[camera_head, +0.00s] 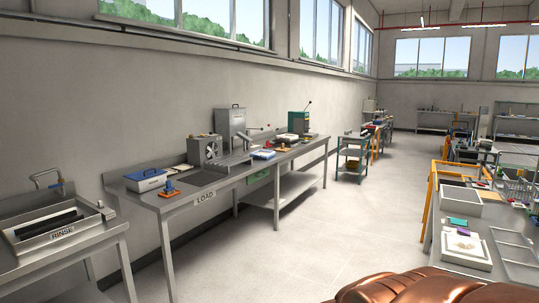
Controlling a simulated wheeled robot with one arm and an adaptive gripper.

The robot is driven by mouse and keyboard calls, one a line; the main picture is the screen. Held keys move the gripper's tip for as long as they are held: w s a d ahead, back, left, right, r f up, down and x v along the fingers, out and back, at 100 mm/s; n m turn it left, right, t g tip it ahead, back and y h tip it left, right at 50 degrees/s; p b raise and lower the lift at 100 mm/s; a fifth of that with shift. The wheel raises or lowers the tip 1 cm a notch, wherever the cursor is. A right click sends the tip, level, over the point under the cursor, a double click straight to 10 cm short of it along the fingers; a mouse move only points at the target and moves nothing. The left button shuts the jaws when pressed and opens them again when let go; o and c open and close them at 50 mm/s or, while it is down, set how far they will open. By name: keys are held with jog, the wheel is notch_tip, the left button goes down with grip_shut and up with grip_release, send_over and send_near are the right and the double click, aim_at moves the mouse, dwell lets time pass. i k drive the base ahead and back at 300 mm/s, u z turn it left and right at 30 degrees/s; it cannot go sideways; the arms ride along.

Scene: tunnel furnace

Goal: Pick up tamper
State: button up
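A small orange piece with a blue upright part (171,189) sits near the front edge of the steel bench marked LOAD (205,197). It may be the tamper, but it is too small in this view to be sure. It stands just right of a blue and white box (146,180). My gripper is not in view. A copper-brown part of my own body fills the bottom right, far from the bench.
A RINSE bench (75,245) with a tray stands at the left. A grey machine (231,127) stands further along the LOAD bench. Another table (466,262) with trays is at the right. The pale floor (290,262) between is clear.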

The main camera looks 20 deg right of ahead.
aim_at(283, 147)
jog(key=z, duration=0.5)
jog(key=i, duration=1.7)
jog(key=z, duration=0.65)
jog(key=i, duration=1.8)
jog(key=z, duration=0.25)
jog(key=i, duration=1.8)
jog(key=u, duration=0.3)
jog(key=i, duration=1.8)
jog(key=u, duration=1.45)
jog(key=i, duration=1.5)
jog(key=u, duration=1.1)
jog(key=i, duration=0.4)
jog(key=u, duration=0.1)
